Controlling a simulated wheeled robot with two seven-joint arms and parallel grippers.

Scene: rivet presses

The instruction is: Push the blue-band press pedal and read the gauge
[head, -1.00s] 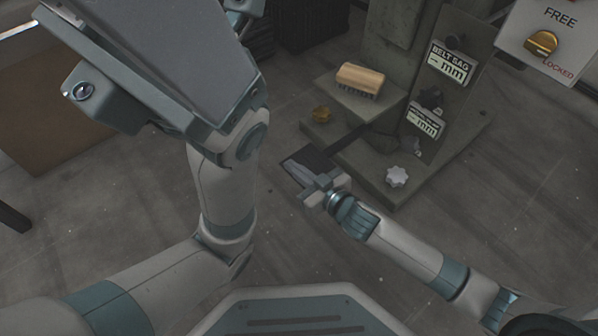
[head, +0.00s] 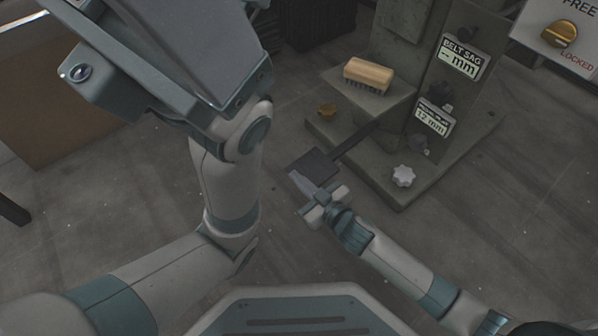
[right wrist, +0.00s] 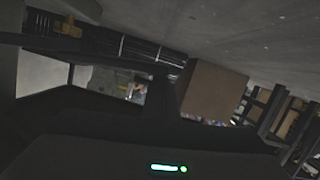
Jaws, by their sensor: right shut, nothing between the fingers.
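The press stands at upper right in the head view, with a flat dark pedal (head: 315,162) on a bar reaching out from its base. I see no blue band on it. The upper gauge (head: 462,57) reads "BELT SAG" with a dash and mm. The lower gauge (head: 434,118) reads 12 mm; its small title is hard to read. My right gripper (head: 301,182) is shut and empty, its tips at the pedal's near edge; I cannot tell whether they touch.
A wooden brush (head: 368,74) lies on the press's block. A FREE/LOCKED panel (head: 562,33) is at upper right. A brown box (right wrist: 212,92) shows in the right wrist view.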

